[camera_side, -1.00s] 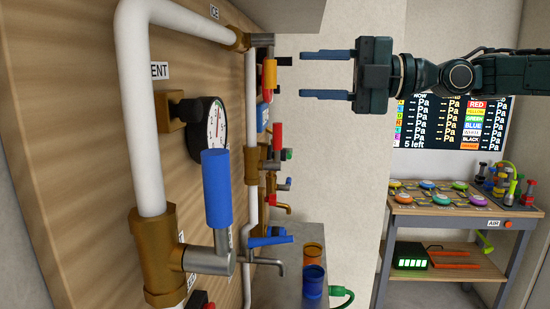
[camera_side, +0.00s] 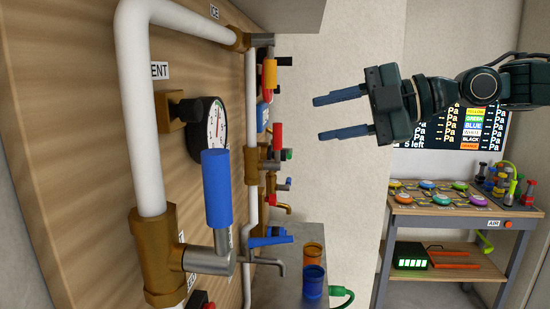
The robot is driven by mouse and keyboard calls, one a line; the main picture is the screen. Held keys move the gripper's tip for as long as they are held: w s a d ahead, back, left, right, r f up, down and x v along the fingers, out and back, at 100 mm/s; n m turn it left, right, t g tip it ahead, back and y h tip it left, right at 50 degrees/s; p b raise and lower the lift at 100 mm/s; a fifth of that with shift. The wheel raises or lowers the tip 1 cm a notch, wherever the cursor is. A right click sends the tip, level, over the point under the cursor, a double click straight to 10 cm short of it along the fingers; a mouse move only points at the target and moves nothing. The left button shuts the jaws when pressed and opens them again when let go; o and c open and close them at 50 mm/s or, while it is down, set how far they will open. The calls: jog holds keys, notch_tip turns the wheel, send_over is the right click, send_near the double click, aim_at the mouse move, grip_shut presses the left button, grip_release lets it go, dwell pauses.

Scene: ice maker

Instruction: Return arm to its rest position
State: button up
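My gripper (camera_side: 342,115) is in the upper middle of the side view, in the air to the right of the pipe board. Its two dark blue fingers are spread apart and point left, tilted slightly downward at the tips. Nothing is between them. The fingers are apart from the valves and touch nothing. My wrist and forearm reach in from the right edge and cover part of the wall screen.
The wooden pipe board (camera_side: 70,150) with a gauge (camera_side: 208,125) and a blue-handled valve (camera_side: 217,190) fills the left. An orange cup and a blue cup (camera_side: 314,281) stand below. A workbench (camera_side: 455,212) with coloured buttons stands at right. The space around my gripper is clear.

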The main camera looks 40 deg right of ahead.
jog(key=s+d+f+m+g+h, duration=0.3)
jog(key=s+d+f+m+h, duration=0.1)
jog(key=s+f+m, duration=0.5)
jog(key=s+d+f+m+g+h, duration=0.3)
jog(key=s+d+f+m+h, duration=0.2)
jog(key=s+f+m, duration=0.5)
jog(key=shift+s+d+f+m, duration=0.2)
jog(key=shift+d+f+m, duration=0.4)
jog(key=shift+d+m, duration=0.35)
